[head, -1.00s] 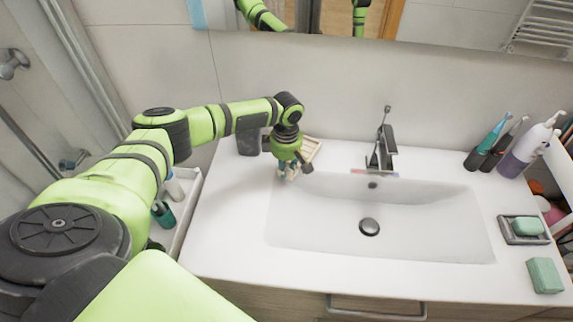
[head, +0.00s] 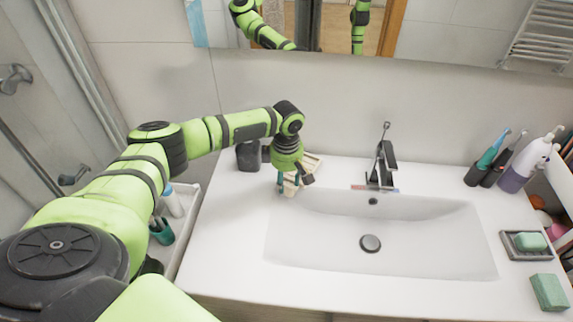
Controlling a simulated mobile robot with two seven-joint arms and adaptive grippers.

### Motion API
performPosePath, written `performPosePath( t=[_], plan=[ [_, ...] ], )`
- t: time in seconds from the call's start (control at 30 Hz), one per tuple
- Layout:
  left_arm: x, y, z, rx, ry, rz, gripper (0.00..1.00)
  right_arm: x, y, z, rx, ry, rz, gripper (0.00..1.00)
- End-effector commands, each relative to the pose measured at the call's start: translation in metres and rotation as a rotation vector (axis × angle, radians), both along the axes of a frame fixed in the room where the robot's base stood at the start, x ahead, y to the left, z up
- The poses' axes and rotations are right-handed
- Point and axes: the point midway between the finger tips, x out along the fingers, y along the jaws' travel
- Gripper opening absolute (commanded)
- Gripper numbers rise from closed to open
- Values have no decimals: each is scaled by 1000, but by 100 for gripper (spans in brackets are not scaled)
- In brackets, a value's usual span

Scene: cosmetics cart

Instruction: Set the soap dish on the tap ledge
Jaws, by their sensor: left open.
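A pale, slatted wooden soap dish (head: 313,163) lies at the back left of the white counter, left of the basin. My left gripper (head: 293,186) points down at its front left part and hides much of it. The gripper is open, with a pale part of the dish showing by its fingers; I cannot tell whether they touch it. The dark tap (head: 386,160) stands on the ledge behind the basin, with a thin, flat, coloured strip (head: 375,188) at its foot. My right gripper is not in view.
A dark cup (head: 248,156) stands behind my left wrist. At right are toothbrush holders (head: 480,175), a white and purple bottle (head: 525,165), a grey dish (head: 508,243) with green soap (head: 531,241), and a green block (head: 549,292). The ledge on both sides of the tap looks clear.

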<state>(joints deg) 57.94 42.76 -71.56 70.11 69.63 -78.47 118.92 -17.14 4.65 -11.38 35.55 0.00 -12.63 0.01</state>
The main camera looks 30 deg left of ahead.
Motion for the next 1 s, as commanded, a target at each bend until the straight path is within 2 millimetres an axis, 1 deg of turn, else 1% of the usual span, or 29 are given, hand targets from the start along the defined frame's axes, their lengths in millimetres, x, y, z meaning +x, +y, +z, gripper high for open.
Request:
performPosePath(
  t=[0.03,0.3,0.43,0.5,0.63,1.0],
  plan=[
    [1,1,10,0,-6,0,42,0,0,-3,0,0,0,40],
    [1,0,67,0,-6,-1,42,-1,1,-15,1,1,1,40],
    [1,0,86,0,-4,0,42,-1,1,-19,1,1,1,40],
    [1,0,92,0,-3,1,42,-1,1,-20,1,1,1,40],
    [0,0,98,1,-1,1,42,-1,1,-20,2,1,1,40],
    [0,0,99,1,-1,1,42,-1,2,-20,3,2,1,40]
  ],
)
